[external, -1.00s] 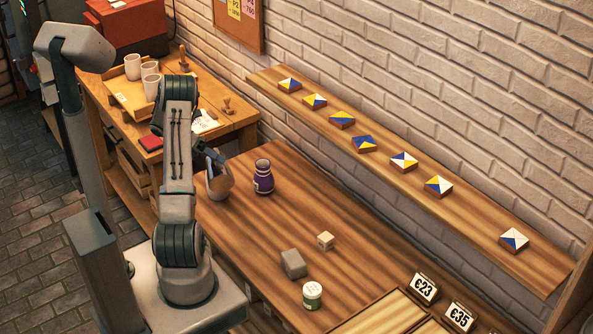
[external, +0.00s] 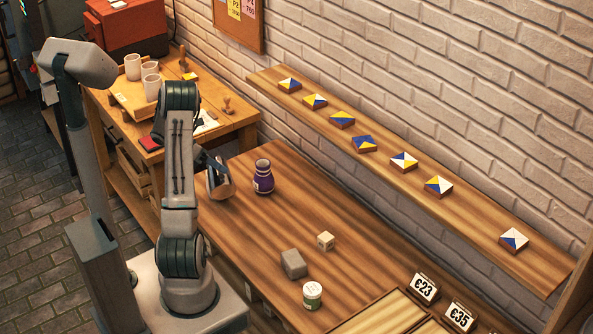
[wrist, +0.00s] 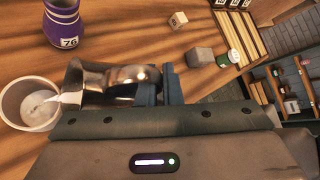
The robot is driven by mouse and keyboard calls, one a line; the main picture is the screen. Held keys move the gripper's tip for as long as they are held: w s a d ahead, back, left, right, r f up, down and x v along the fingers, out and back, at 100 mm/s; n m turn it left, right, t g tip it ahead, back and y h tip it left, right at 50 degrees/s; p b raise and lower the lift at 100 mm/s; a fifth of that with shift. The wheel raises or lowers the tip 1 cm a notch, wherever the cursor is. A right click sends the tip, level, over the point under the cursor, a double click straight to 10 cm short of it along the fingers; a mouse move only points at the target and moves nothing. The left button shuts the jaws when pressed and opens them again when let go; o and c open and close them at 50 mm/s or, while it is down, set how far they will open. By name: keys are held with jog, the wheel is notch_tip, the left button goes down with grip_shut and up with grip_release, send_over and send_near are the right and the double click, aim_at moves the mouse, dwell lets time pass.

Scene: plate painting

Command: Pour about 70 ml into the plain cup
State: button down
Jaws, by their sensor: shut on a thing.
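My gripper (wrist: 165,88) is shut on a shiny metal jug (wrist: 112,78), which is tipped well over to the left in the wrist view. A white stream runs from its lip into the plain pale cup (wrist: 9,108). White liquid (wrist: 40,108) shows in the bottom of this cup; its exact amount cannot be told. In the external view my gripper (external: 213,163) and the jug (external: 218,182) are over the near-left part of the table. The plain cup cannot be made out clearly there.
A purple vessel (external: 263,178) with a number label stands close by; it also shows in the wrist view (wrist: 62,22). A grey block (external: 293,264), small wooden cube (external: 325,241) and green-white tub (external: 312,295) stand farther along the table. Painted tiles line the wall shelf (external: 467,222).

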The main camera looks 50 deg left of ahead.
aim_at(222, 180)
jog(key=shift+s+d+f+m+y+b, duration=0.1)
jog(key=shift+d+f+m+y+b, duration=0.1)
jog(key=shift+d+f+y+b, duration=0.25)
jog(key=shift+s+d+f+m+y+b, duration=0.1)
jog(key=shift+d+f+m+b, duration=0.15)
jog(key=shift+f, duration=0.35)
jog(key=shift+s+f+y+b, duration=0.1)
jog(key=shift+f+y+b, duration=0.05)
jog(key=shift+y+b, duration=0.2)
jog(key=shift+d+f+m+b, duration=0.15)
jog(key=shift+f+m+b, duration=0.1)
jog(key=shift+b, duration=0.15)
jog(key=shift+s+d+f+t+y+b, duration=0.1)
jog(key=shift+d+f+t+y+b, duration=0.15)
jog(key=shift+y+b, duration=0.2)
